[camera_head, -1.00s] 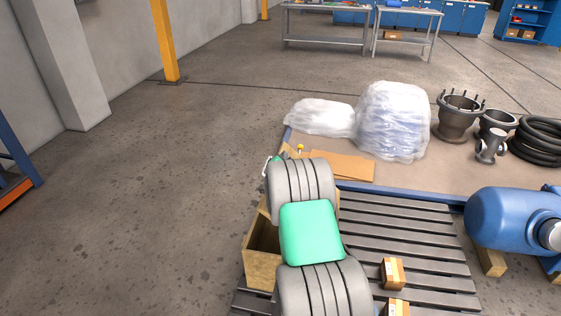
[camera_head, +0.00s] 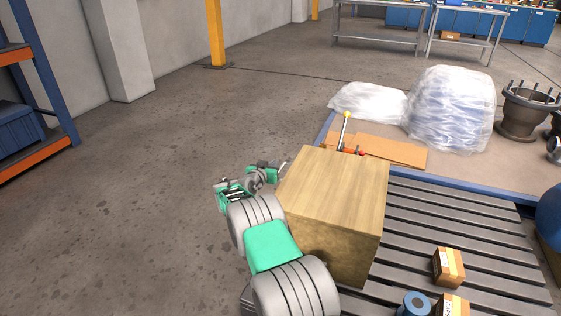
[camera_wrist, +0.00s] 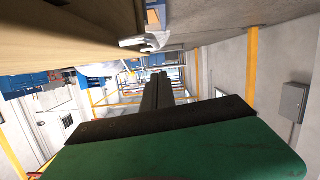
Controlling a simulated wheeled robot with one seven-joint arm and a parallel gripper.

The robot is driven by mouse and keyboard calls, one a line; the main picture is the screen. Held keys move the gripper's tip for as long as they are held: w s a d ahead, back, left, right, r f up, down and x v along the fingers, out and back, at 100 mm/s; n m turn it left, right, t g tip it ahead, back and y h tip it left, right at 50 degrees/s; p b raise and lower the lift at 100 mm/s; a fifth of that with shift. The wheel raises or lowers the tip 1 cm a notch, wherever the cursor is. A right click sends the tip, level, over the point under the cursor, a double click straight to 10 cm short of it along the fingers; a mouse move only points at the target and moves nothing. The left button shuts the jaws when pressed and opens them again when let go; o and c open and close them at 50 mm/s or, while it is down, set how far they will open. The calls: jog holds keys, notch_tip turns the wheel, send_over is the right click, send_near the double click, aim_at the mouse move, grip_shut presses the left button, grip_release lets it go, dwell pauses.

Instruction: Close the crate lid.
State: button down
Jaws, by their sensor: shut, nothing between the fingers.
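The wooden crate (camera_head: 335,245) stands on the slatted pallet in the head view. Its flat wooden lid (camera_head: 335,185) lies across the top, and I see no gap at the edges facing me. The far edge and most of the left side are hidden. My gripper (camera_head: 284,165) is at the left of the crate, close to the lid's far left edge. It is shut and empty. In the wrist view the dark fingers (camera_wrist: 157,85) are together, and a tan wooden surface (camera_wrist: 60,35) fills the upper left. I cannot tell whether they touch the wood.
Small cardboard boxes (camera_head: 448,267) and a blue-grey round part (camera_head: 412,304) are on the pallet (camera_head: 430,215), right of the crate. Behind it are a tool with a yellow handle (camera_head: 345,128), flat cardboard (camera_head: 395,150) and wrapped bundles (camera_head: 450,110). The floor at left is clear.

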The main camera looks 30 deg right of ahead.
notch_tip(320, 180, down, 5)
jog(key=shift+w+r+b, duration=0.1)
jog(key=shift+r+b, duration=0.1)
jog(key=shift+b, duration=0.85)
jog(key=shift+f, duration=0.35)
jog(key=shift+s+f, duration=0.15)
jog(key=shift+s, duration=0.1)
jog(key=s+a+r+n+g+y+p, duration=0.1)
jog(key=s+a+r+y+p, duration=0.1)
jog(key=s+a+r+p, duration=0.55)
jog(key=s+a+r+n+y+p, duration=0.1)
jog(key=s+a+r+y+p, duration=0.15)
jog(key=a+r+p, duration=0.85)
jog(key=s+r+n+g+y+p, duration=0.15)
jog(key=s+r+p, duration=0.35)
jog(key=r, duration=1.1)
jog(key=s+a+r+n+g+y+p, duration=0.1)
jog(key=s+a+r+p, duration=0.3)
jog(key=s, duration=0.5)
jog(key=s+a+r+n+g+y+p, duration=0.1)
jog(key=s+a+r+n+y+p, duration=0.2)
jog(key=s+a+r+p, duration=0.2)
jog(key=s+a+r+n+g+y+p, duration=0.1)
jog(key=s+a+r+p, duration=0.4)
jog(key=s, duration=0.7)
jog(key=shift+s+a+r+n+y+p, duration=0.2)
jog(key=shift+s+r+n+y+p, duration=0.15)
jog(key=shift+r+n+y+p, duration=0.55)
